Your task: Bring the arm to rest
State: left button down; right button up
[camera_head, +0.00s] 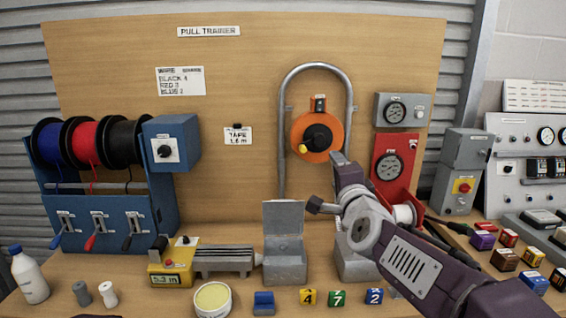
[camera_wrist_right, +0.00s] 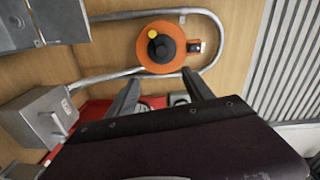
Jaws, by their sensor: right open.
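My right arm reaches in from the lower right in the head view, and its gripper (camera_head: 343,170) is raised in front of the board, near the orange reel (camera_head: 301,146). In the right wrist view the two fingers of my right gripper (camera_wrist_right: 160,92) are spread apart with nothing between them. The orange reel (camera_wrist_right: 142,62) with its black hub and yellow knob hangs beyond the fingertips, apart from them. My left gripper is not in view.
A grey conduit loop (camera_head: 315,68) surrounds the reel. An open grey box (camera_head: 284,268) and a second grey box (camera_head: 352,262) stand below, the second partly hidden by my arm. Spools (camera_head: 88,142), a yellow meter (camera_head: 170,275), a tub (camera_head: 212,299) and numbered blocks (camera_head: 337,298) crowd the bench.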

jog(key=d+f+g, duration=0.3)
jog(key=f, duration=0.7)
jog(key=s+f+n+g, duration=0.3)
jog(key=s+f, duration=0.2)
jog(key=f, duration=0.3)
jog(key=s+d+f+n+g, duration=0.1)
jog(key=s+f+n+g, duration=0.2)
jog(key=s+f, duration=0.35)
jog(key=s+f+n+g, duration=0.3)
jog(key=s+f, duration=0.1)
jog(key=f, duration=0.6)
jog(key=s+f+n+g, duration=0.4)
jog(key=s+f+n, duration=0.15)
jog(key=s, duration=0.65)
pick_arm(q)
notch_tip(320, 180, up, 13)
jog(key=p, duration=1.2)
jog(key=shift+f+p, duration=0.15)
jog(key=shift+p, duration=0.15)
pick_arm(e)
notch_tip(320, 180, up, 12)
jog(key=d+n, duration=0.1)
jog(key=shift+s+g, duration=0.4)
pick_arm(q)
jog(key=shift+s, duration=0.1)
pick_arm(e)
jog(key=shift+o, duration=0.3)
jog(key=shift+f, duration=0.1)
